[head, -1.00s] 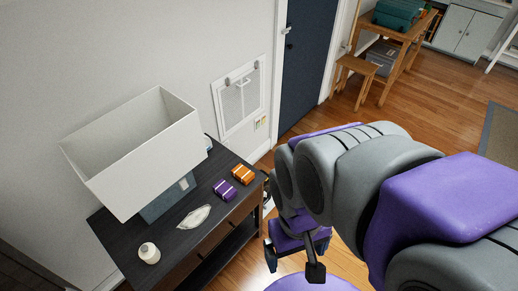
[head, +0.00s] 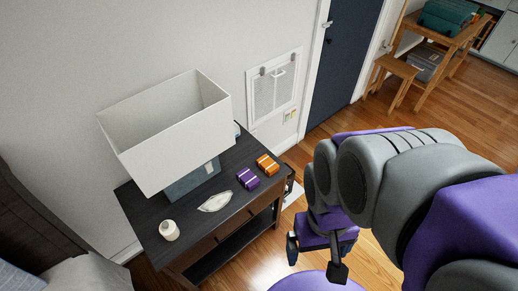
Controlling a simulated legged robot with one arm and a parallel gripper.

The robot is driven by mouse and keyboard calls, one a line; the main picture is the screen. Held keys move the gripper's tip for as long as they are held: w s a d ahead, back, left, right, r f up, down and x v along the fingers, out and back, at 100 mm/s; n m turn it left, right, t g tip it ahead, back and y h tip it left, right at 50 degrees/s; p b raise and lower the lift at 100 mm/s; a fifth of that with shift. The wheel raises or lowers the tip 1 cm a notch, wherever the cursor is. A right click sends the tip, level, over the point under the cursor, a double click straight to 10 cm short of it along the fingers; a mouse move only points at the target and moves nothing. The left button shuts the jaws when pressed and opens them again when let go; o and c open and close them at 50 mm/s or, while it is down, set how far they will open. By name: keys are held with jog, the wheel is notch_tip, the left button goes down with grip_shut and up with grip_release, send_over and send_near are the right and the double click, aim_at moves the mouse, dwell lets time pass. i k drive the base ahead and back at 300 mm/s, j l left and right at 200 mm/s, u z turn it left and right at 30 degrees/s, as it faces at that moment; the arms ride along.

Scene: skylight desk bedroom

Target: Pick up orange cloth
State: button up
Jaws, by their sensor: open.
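A small folded orange cloth (head: 267,164) with pale stripes lies on the right end of a dark side table (head: 150,205) in the head view. A similar purple cloth (head: 247,178) lies just left of it and nearer the front edge. My gripper (head: 320,258) hangs to the right of the table, apart from both cloths. Its jaws are open, and nothing shows between them. My arm links fill the right side of the view and hide part of the floor.
A white eye-mask-like item (head: 215,201) and a small white bottle (head: 169,230) lie further left. A wooden stool (head: 396,72) and bench stand far back right. Wood floor right of the table is open.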

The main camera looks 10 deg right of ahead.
aim_at(267, 163)
jog(key=l+u, duration=0.1)
jog(key=u, duration=0.3)
jog(key=i+l+u, duration=0.1)
jog(key=u, duration=0.3)
jog(key=l+u, duration=0.2)
jog(key=u, duration=0.2)
jog(key=l+u, duration=0.15)
jog(key=u, duration=0.3)
jog(key=l+u, duration=0.1)
jog(key=l, duration=0.3)
jog(key=k+l+u, duration=0.15)
jog(key=l, duration=0.3)
jog(key=l+u, duration=0.1)
jog(key=l, duration=0.3)
jog(key=k+l+u, duration=0.1)
jog(key=l, duration=0.3)
jog(key=k+l+u, duration=0.15)
jog(key=l, duration=0.25)
